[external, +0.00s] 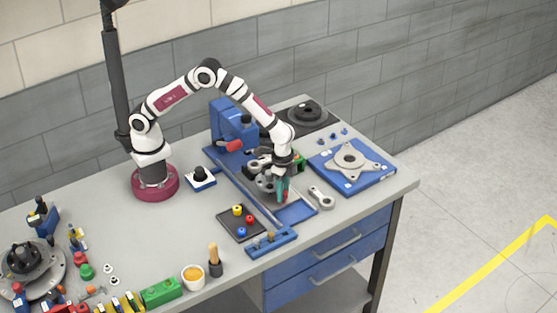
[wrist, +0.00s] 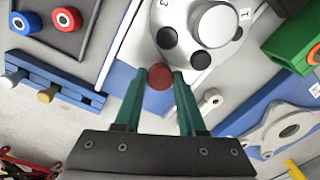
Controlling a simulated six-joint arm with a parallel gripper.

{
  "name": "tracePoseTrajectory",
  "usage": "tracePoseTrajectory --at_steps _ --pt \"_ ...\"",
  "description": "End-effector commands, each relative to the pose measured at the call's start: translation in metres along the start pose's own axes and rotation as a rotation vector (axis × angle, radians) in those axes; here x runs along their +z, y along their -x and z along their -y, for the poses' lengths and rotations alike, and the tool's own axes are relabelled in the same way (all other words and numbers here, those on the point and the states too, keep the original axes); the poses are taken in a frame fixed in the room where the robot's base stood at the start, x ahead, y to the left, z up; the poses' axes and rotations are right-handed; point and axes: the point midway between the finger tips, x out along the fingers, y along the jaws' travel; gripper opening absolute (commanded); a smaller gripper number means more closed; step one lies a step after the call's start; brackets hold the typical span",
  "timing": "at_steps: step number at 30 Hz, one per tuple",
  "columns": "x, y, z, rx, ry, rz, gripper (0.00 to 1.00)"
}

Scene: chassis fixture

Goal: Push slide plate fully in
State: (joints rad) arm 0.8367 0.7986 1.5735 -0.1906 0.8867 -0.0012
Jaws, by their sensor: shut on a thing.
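My gripper (external: 283,194) reaches down over the blue chassis fixture (external: 237,178) near its front end. In the wrist view, the two green fingers of my gripper (wrist: 159,82) are closed on a round red knob (wrist: 160,76). The knob sits at the edge of a grey rounded part with black round spots (wrist: 195,40), which rests between the fixture's rails. In the external view this part is partly hidden by my gripper. I cannot clearly make out the slide plate's edges. A bare blue bed (external: 297,212) shows in front of my gripper.
A dark tray with coloured pegs (external: 240,222) and a blue peg rack (external: 271,240) lie left and in front. A grey link (external: 321,197) lies close on the right. A blue plate with a star-shaped flange (external: 352,165) is farther right. A blue upright block (external: 228,122) stands behind.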

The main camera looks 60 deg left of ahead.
Motion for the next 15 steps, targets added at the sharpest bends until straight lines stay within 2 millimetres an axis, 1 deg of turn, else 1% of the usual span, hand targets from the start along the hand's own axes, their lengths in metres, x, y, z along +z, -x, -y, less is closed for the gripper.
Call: tracePoseTrajectory --at_steps 1,6,12,15 --pt "0.011 0.001 0.004 0.001 0.002 0.003 0.0" --pt "0.043 0.0 0.021 0.001 0.003 0.003 0.0" --pt "0.073 -0.001 0.036 0.001 0.001 0.003 0.0" --pt "0.083 -0.001 0.042 0.001 0.001 0.002 0.0"
